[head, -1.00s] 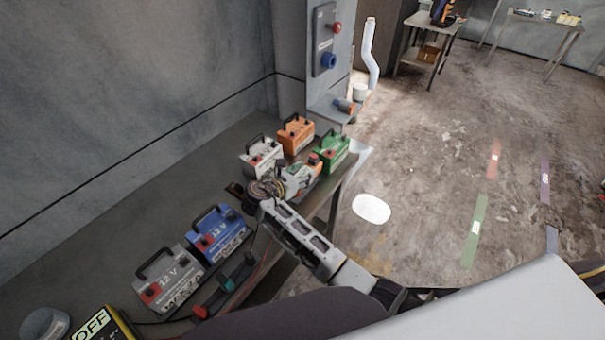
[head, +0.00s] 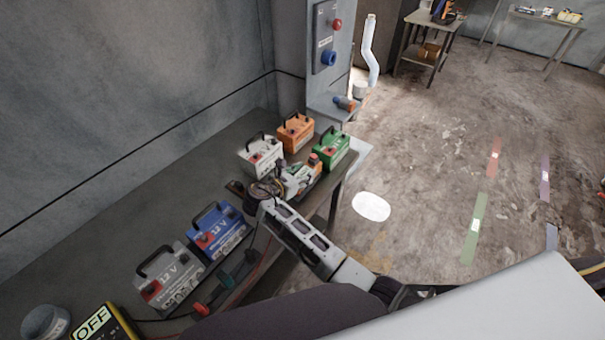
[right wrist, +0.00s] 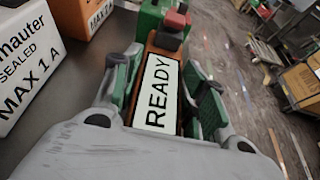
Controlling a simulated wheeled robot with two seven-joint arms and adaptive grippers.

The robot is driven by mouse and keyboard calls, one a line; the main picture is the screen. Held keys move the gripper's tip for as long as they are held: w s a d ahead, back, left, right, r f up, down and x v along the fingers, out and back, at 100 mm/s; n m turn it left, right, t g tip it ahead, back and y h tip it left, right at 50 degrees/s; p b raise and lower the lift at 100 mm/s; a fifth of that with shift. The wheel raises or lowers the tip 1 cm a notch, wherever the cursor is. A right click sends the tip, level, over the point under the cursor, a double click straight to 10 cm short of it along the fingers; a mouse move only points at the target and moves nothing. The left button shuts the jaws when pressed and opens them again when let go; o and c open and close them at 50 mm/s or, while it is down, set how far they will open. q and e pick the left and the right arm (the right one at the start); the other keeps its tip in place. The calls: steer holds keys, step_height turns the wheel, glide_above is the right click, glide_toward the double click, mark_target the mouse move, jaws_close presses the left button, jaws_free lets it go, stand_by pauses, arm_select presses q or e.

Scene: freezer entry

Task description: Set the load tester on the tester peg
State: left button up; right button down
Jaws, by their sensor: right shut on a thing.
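My right gripper (head: 302,176) is over the far end of the bench. In the right wrist view its fingers (right wrist: 158,100) are closed on both sides of an orange-brown device with a white READY display (right wrist: 158,92), which I take for the load tester. A red part (right wrist: 177,18) shows at its far end. In the head view the device (head: 314,158) is mostly hidden by the gripper, beside the green battery (head: 331,149). I cannot tell whether it touches the bench. I cannot pick out the tester peg with certainty. My left gripper is not in view.
White (head: 261,156) and orange (head: 295,132) batteries stand beyond the gripper. Blue (head: 217,230) and grey (head: 168,277) batteries stand nearer, with clamps (head: 230,281) at the bench edge. An OFF device (head: 95,322) lies at lower left. A wall panel (head: 326,38) rises behind.

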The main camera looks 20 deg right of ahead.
mark_target(302, 174)
steer(key=shift+f, duration=0.2)
stand_by(0.3)
steer(key=c, duration=0.9)
jaws_free()
steer(key=shift+o, duration=0.9)
steer(key=shift+f, duration=0.15)
steer(key=shift+r, duration=5.1)
steer(key=shift+a+f, duration=0.1)
